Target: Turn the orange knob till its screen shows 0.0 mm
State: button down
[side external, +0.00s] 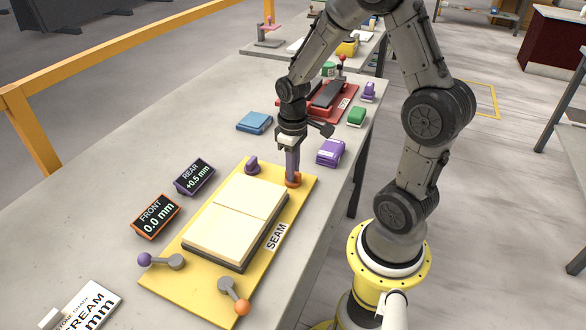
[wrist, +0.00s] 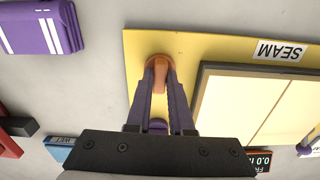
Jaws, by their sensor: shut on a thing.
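The orange knob (side external: 293,182) stands at the far right corner of the yellow plate (side external: 185,278). My gripper (side external: 292,174) points down and is shut on it. In the wrist view, both fingers (wrist: 158,82) flank the orange knob (wrist: 160,75). The orange-framed FRONT screen (side external: 156,216) reads 0.0 mm. The purple-framed REAR screen (side external: 194,177) reads +0.5 mm. A purple knob (side external: 252,166) stands at the plate's far left corner. Two pale slabs (side external: 233,218) lie side by side on a dark base on the plate, near a SEAM label (side external: 277,237).
A lever with an orange ball (side external: 242,306) and one with a purple ball (side external: 145,260) sit at the plate's near end. The left of the slab is clear.

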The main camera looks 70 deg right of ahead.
jog(key=shift+n, duration=1.2)
jog(key=shift+r, duration=0.1)
jog(key=c, duration=0.8)
grip_release()
notch_tip(320, 180, up, 14)
jog(key=shift+a, duration=0.1)
